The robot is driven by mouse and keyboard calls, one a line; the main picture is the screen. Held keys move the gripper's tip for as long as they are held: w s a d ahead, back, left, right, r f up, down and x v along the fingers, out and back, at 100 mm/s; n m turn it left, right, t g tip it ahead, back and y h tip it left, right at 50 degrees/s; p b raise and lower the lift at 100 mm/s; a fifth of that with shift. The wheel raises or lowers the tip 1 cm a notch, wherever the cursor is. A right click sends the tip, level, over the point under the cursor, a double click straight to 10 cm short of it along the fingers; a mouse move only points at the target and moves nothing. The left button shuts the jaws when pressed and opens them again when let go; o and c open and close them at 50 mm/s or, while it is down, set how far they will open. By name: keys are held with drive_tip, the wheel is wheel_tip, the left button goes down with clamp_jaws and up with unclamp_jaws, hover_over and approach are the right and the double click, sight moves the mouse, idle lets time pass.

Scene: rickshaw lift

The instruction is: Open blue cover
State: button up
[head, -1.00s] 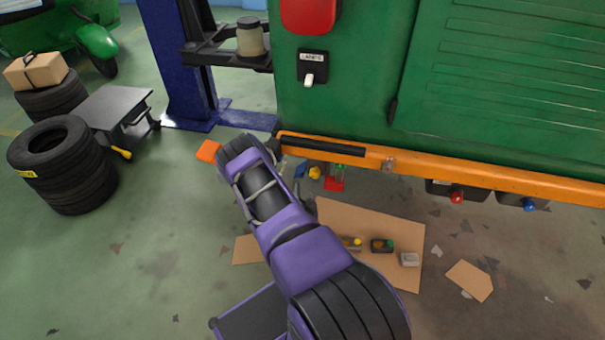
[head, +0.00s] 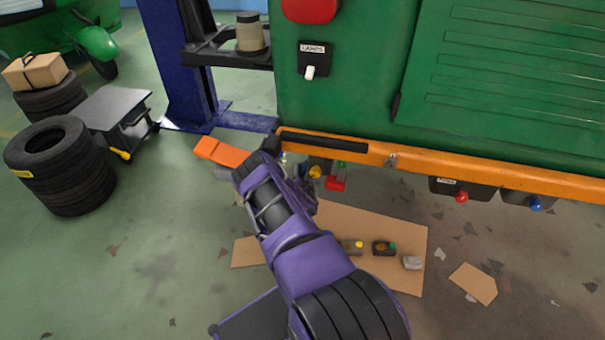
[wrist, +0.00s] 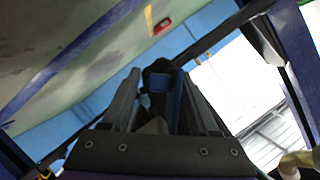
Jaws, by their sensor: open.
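Under the orange bumper of the green vehicle, at the right of the head view, hangs a dark box with a blue knob (head: 537,205). I cannot tell whether this is the blue cover. My purple arm reaches forward left of it, near the bumper's left end, well apart from it. My gripper's fingers are mostly hidden behind the wrist in the head view. In the wrist view my gripper (wrist: 158,90) is open, with dark grey fingers. A small blue patch (wrist: 160,83) shows between or beyond the fingers; I cannot tell whether it is touched.
A similar box with a red knob (head: 462,196) is left of the blue one. The orange bumper (head: 440,166) runs above both. Cardboard (head: 330,215) with small items lies on the floor. A blue post (head: 178,65), cart (head: 112,105) and tyres (head: 60,170) are left.

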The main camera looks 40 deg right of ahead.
clamp_jaws()
drive_tip(key=shift+s+f, duration=0.1)
idle(1.2)
